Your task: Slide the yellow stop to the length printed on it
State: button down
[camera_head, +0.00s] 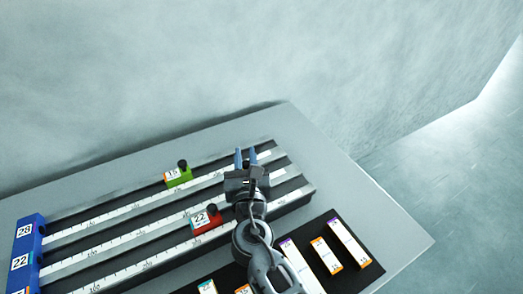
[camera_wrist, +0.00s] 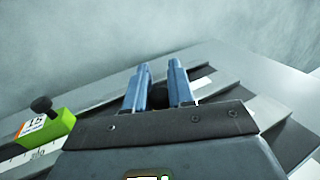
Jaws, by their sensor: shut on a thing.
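My gripper (camera_head: 246,155) is over the right part of the railed fixture, its blue fingers also in the wrist view (camera_wrist: 158,72). They are shut on a black knob (camera_wrist: 158,97), like the knobs on the other stops. I take it for the yellow stop's knob; no yellow surface or printed number shows, as my gripper hides what is below. Parallel rails with white printed scales (camera_head: 95,221) run from a blue end block (camera_head: 38,222) with plates reading 28 and 22.
A green stop (camera_head: 184,177) marked 15 sits on the far rail, also left in the wrist view (camera_wrist: 62,124). A red stop (camera_head: 207,226) marked 22 sits nearer, left of my arm. A black mat (camera_head: 345,225) with labelled white bars lies at front right.

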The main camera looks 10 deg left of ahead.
jog(key=shift+s+a+r, duration=0.25)
jog(key=shift+s+a, duration=0.1)
jog(key=shift+a, duration=0.4)
jog(key=c, duration=1)
grip_release()
jog(key=shift+d, duration=0.1)
jog(key=shift+c, duration=0.2)
jog(key=shift+d+f, duration=0.1)
jog(key=shift+s, duration=0.15)
jog(key=s, duration=0.2)
jog(key=s+d, duration=0.1)
jog(key=s, duration=0.4)
jog(key=shift+s+d, duration=0.15)
jog(key=shift+d, duration=0.1)
